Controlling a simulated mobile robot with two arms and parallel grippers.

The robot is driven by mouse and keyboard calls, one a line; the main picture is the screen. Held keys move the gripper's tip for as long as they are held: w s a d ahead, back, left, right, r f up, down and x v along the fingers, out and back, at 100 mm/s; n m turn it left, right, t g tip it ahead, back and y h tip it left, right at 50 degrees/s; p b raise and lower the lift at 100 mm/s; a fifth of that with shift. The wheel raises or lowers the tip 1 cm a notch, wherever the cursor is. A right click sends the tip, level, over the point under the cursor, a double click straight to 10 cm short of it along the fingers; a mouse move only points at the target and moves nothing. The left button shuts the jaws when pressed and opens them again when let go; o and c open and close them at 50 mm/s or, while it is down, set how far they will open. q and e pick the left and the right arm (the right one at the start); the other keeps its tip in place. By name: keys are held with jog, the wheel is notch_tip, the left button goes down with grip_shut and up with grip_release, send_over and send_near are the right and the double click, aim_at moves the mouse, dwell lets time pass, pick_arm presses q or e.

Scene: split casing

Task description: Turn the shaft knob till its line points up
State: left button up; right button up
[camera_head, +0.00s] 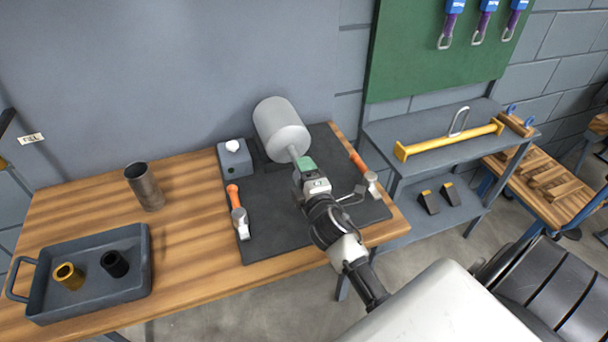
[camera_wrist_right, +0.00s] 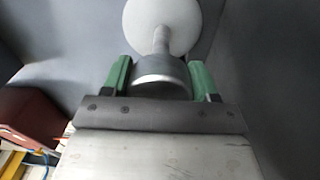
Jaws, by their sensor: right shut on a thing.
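A light grey cylindrical casing (camera_head: 281,128) lies on its side at the back of a dark mat, its shaft pointing towards me. My right gripper (camera_head: 305,163), with green fingers, is at the shaft's near end. In the right wrist view, the grey shaft knob (camera_wrist_right: 161,80) sits between the two green fingers of my right gripper (camera_wrist_right: 162,82), which is shut on it. The shaft (camera_wrist_right: 160,40) runs from the knob to the pale casing (camera_wrist_right: 160,14). I cannot see the knob's line in either view. My left gripper is not in view.
A grey box with a white button (camera_head: 235,160) stands beside the casing. A metal cup (camera_head: 145,187) and a tray (camera_head: 140,283) with two bushings are further left.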

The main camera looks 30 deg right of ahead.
jog(key=m, duration=0.3)
jog(key=shift+m, duration=0.4)
jog(key=shift+m+p, duration=0.7)
jog(key=shift+m, duration=1.4)
jog(key=o, duration=0.9)
jog(key=shift+s, duration=0.1)
jog(key=b+v, duration=0.1)
jog(key=v, duration=0.9)
jog(key=shift+s+a, duration=0.15)
jog(key=shift+s, duration=0.15)
jog(key=shift+s, duration=0.1)
